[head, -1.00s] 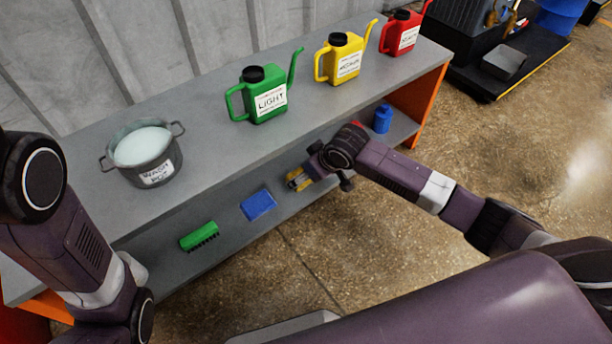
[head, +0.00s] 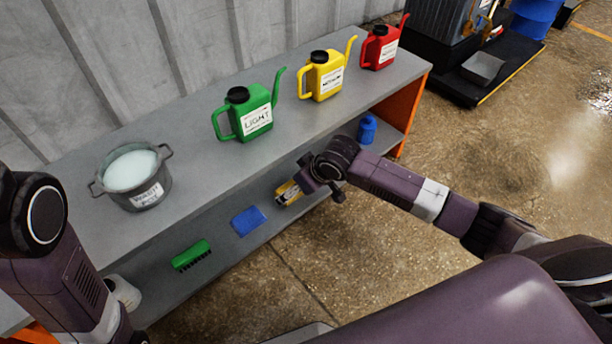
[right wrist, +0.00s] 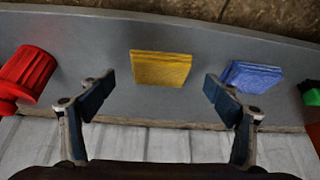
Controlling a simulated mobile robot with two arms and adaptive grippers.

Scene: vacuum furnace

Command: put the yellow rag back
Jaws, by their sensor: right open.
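The yellow rag (right wrist: 161,69) lies flat and folded on the lower shelf. In the right wrist view it is ahead of and between the fingers of my right gripper (right wrist: 150,90), which is open and empty. In the head view only part of the yellow rag (head: 287,192) shows beside my right gripper (head: 305,186), which reaches in over the lower shelf. Contact between fingers and rag is not visible. My left arm is at the left edge of the head view; its gripper is out of sight.
A blue rag (head: 248,220) and a green brush (head: 191,254) lie left along the lower shelf (head: 225,240). A red object (right wrist: 27,72) and a blue bottle (head: 367,129) stand on the other side. The upper shelf holds a wash pot (head: 150,195) and green, yellow and red cans.

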